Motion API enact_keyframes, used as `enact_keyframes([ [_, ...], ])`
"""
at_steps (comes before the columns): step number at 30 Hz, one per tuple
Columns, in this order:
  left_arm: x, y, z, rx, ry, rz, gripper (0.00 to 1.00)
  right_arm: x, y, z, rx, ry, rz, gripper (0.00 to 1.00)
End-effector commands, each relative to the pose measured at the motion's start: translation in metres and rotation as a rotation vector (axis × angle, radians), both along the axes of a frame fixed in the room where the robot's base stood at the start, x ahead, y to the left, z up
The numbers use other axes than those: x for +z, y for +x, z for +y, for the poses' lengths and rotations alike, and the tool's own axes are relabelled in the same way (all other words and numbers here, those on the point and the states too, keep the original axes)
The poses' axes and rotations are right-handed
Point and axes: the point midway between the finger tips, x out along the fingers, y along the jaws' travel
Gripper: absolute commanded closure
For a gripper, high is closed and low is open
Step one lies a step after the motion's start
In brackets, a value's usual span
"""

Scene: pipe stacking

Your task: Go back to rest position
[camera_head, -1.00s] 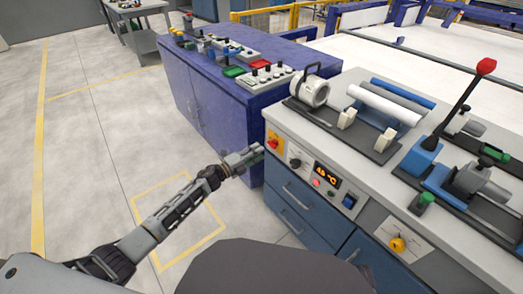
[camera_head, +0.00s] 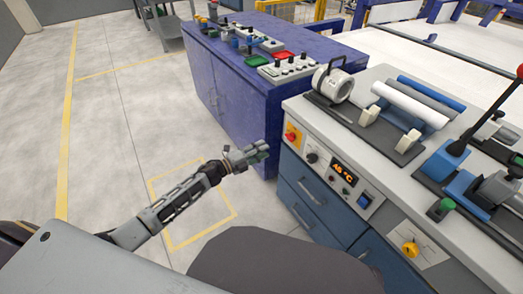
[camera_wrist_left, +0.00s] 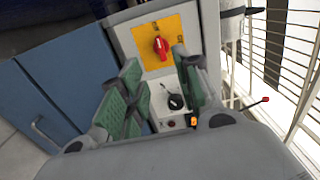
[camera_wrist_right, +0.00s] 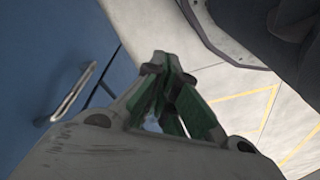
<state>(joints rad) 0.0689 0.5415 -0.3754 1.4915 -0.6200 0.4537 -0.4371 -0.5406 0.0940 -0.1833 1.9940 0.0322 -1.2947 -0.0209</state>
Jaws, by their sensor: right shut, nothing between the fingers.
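My left gripper (camera_head: 247,157) is empty, in front of the grey-topped workbench (camera_head: 300,108) and clear of its front. In the left wrist view its green-padded fingers (camera_wrist_left: 156,66) are apart, with the bench's control panel and red knob (camera_wrist_left: 161,45) behind them. My right gripper (camera_wrist_right: 162,62) shows only in the right wrist view. Its fingertips meet with nothing between them, near a blue cabinet front with a metal handle (camera_wrist_right: 72,92). The right arm is out of sight in the head view.
The bench carries a white ring clamp (camera_head: 333,84), a rack with white, grey and blue pipes (camera_head: 410,105), and a red-knobbed lever device (camera_head: 470,135). A purple cabinet (camera_head: 240,90) with trays and switches stands behind. Open floor (camera_head: 110,130) lies to the left.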

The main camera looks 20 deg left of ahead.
Motion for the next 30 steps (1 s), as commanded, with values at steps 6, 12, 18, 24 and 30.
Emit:
enact_keyframes([
  [6,0.000,0.000,0.000,0.000,0.000,0.000,0.67,0.000,0.000,0.000,0.000,0.000,0.000,1.00],
  [12,-0.002,0.000,0.001,0.005,-0.003,0.007,0.67,-0.001,0.000,0.000,0.000,-0.001,0.001,1.00],
  [18,-0.020,0.000,0.013,0.058,-0.037,0.073,0.67,-0.013,-0.001,-0.003,-0.001,-0.007,0.003,1.00],
  [24,-0.061,-0.005,0.040,0.176,-0.110,0.219,0.67,-0.041,-0.006,-0.010,-0.002,-0.021,0.007,1.00],
  [30,-0.114,-0.024,0.070,0.318,-0.195,0.391,0.67,-0.072,-0.016,-0.020,-0.003,-0.035,0.008,1.00],
])
